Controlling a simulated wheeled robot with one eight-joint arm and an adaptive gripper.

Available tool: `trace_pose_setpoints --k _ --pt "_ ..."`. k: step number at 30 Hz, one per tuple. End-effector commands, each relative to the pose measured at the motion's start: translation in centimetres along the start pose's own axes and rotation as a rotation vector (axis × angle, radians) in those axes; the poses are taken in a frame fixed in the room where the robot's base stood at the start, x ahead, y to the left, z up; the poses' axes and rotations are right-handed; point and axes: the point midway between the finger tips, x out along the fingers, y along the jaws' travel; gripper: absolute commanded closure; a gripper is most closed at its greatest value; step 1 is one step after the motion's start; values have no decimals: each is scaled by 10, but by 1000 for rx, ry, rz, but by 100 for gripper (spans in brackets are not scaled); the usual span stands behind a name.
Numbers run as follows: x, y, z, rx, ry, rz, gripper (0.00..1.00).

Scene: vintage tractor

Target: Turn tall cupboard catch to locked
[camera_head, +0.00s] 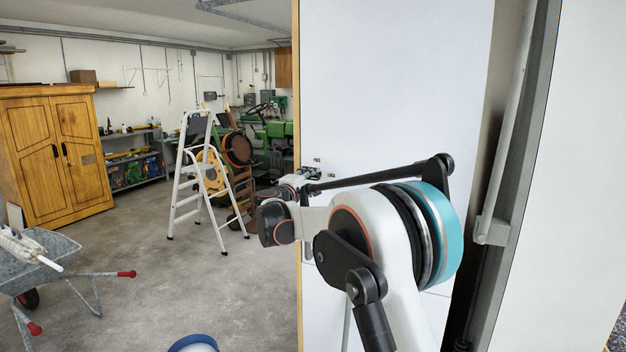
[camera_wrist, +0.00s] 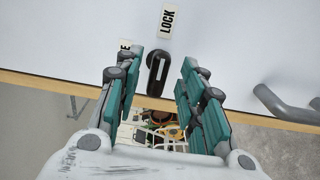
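The tall cupboard (camera_head: 395,85) is a white panel right of centre in the head view, and its white face fills the top of the wrist view (camera_wrist: 230,40). The black catch (camera_wrist: 157,72) is an elongated knob on that face, near its wooden edge. A LOCK label (camera_wrist: 168,20) is above the catch. A second label (camera_wrist: 125,46) is mostly hidden by the left finger, with only an "E" showing. My gripper (camera_wrist: 161,64) is open, its teal fingers on either side of the catch with gaps. In the head view, my gripper (camera_head: 308,176) is small and partly hidden by my arm.
A grey bar handle (camera_wrist: 285,105) sticks out to the right of the catch. A white stepladder (camera_head: 195,175), a wooden cupboard (camera_head: 55,155) and a wheelbarrow (camera_head: 40,262) stand to the left. Bare concrete floor (camera_head: 190,285) lies between them and the tall cupboard.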

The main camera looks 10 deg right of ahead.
Motion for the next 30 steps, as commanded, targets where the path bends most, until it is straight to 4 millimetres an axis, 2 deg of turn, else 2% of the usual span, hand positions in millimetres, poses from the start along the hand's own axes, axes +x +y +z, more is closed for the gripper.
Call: trace_pose_setpoints --k 6,13,18,30 --pt "-47 0 -1 0 2 0 63" --pt "-82 0 0 0 1 0 63" --pt "-92 0 0 0 0 0 63" --pt "-93 2 5 -2 -5 -14 63"
